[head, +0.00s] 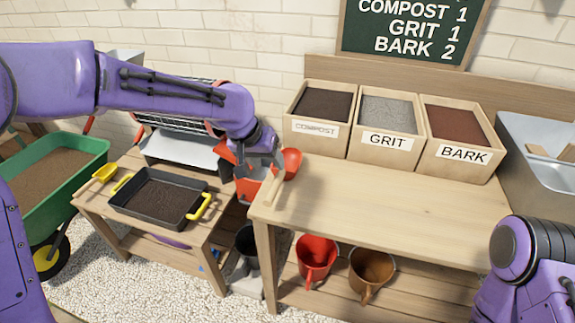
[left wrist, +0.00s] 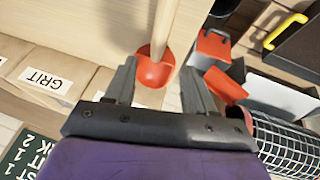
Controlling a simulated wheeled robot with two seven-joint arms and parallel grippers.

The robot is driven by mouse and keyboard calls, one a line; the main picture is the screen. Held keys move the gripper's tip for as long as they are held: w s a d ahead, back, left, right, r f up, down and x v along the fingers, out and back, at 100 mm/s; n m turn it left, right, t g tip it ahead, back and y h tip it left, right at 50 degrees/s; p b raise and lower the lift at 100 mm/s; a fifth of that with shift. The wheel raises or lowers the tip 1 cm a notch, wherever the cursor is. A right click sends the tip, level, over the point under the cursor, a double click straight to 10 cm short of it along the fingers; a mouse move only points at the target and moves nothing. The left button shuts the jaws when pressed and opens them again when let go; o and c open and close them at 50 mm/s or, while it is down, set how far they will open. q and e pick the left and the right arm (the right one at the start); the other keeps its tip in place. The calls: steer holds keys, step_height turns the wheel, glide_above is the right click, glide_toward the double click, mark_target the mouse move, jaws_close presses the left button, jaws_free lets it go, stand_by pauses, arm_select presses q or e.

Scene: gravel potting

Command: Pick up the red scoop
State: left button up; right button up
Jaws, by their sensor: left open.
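The red scoop (head: 291,162) lies at the left end of the wooden bench, its pale handle (head: 271,190) pointing toward the front. In the left wrist view the red scoop (left wrist: 154,72) shows between and just beyond the fingertips, its handle running away toward the top. My left gripper (head: 268,163) is over the bench's left edge, beside the scoop; it is open and empty. The fingers (left wrist: 158,75) stand on either side of the scoop in that view, but I cannot tell how far above it they are. My right gripper is out of view.
Compost (head: 317,130), grit (head: 386,142) and bark (head: 455,156) boxes stand at the bench's back. An orange-red container (head: 249,187) sits in the gap left of the bench. A black tray (head: 150,216) with yellow handles is on the lower table. The bench's middle (head: 400,200) is clear.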

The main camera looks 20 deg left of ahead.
mark_target(277, 177)
arm_select(q)
steer(key=x, duration=0.8)
steer(key=shift+s+d+f, duration=0.2)
steer(key=shift+s+f, duration=0.1)
steer(key=shift+f, duration=0.05)
jaws_close()
